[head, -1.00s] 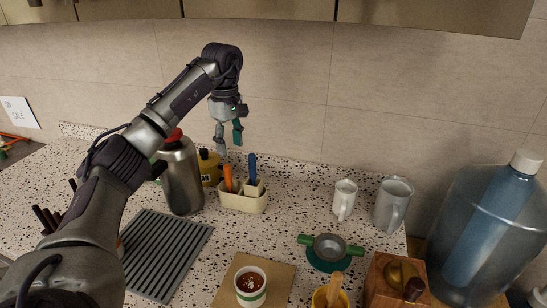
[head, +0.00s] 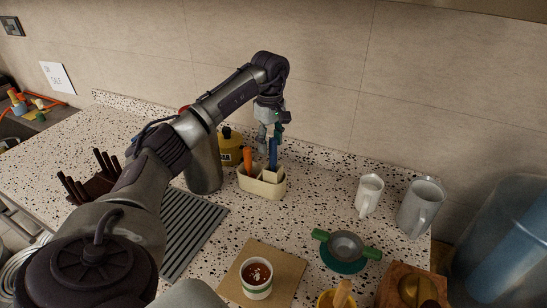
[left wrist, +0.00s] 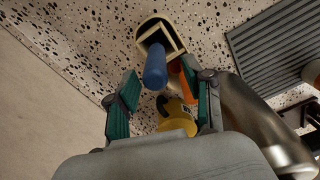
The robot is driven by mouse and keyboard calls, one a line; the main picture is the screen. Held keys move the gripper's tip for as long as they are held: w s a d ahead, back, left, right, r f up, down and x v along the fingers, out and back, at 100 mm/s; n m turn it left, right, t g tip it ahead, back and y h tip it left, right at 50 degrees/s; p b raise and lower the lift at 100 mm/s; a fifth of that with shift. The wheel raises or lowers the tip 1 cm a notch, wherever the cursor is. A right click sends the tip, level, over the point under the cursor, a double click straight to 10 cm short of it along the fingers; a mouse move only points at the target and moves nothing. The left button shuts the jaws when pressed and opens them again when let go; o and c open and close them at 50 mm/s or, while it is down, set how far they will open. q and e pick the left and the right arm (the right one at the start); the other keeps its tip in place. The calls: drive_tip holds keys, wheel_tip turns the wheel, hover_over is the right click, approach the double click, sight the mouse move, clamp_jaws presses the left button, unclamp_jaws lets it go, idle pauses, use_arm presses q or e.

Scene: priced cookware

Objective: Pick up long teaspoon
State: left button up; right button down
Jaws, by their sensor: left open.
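A cream two-part holder (head: 262,187) stands on the speckled counter near the wall. A blue-handled utensil (head: 273,153) and an orange-handled utensil (head: 248,160) stand upright in it. Only the handles show, so I cannot tell which is the long teaspoon. My left gripper (head: 269,143) is open and empty, pointing down just above the holder at the blue handle. In the left wrist view, the blue handle (left wrist: 155,66) shows ahead between the spread fingers of the gripper (left wrist: 165,100), with the orange handle (left wrist: 185,80) behind to the right. My right gripper is not in view.
A yellow jar (head: 229,148) and a steel flask (head: 204,168) stand left of the holder, close to my arm. A grey ribbed mat (head: 196,228), a soup cup (head: 257,277) and a small green-handled pan (head: 346,245) lie nearer.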

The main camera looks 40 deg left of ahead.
sight(273, 164)
use_arm(q)
drive_tip(key=shift+d+f, duration=0.1)
drive_tip(key=shift+f, duration=0.1)
drive_tip(key=f, duration=0.1)
drive_tip(key=f+p, duration=0.1)
drive_tip(key=f, duration=0.1)
drive_tip(key=f+p, duration=0.1)
drive_tip(key=shift+d+f, duration=0.15)
drive_tip(key=shift+d, duration=0.2)
drive_tip(key=shift+w+f, duration=0.1)
drive_tip(key=shift+f, duration=0.25)
drive_tip(key=c, duration=1)
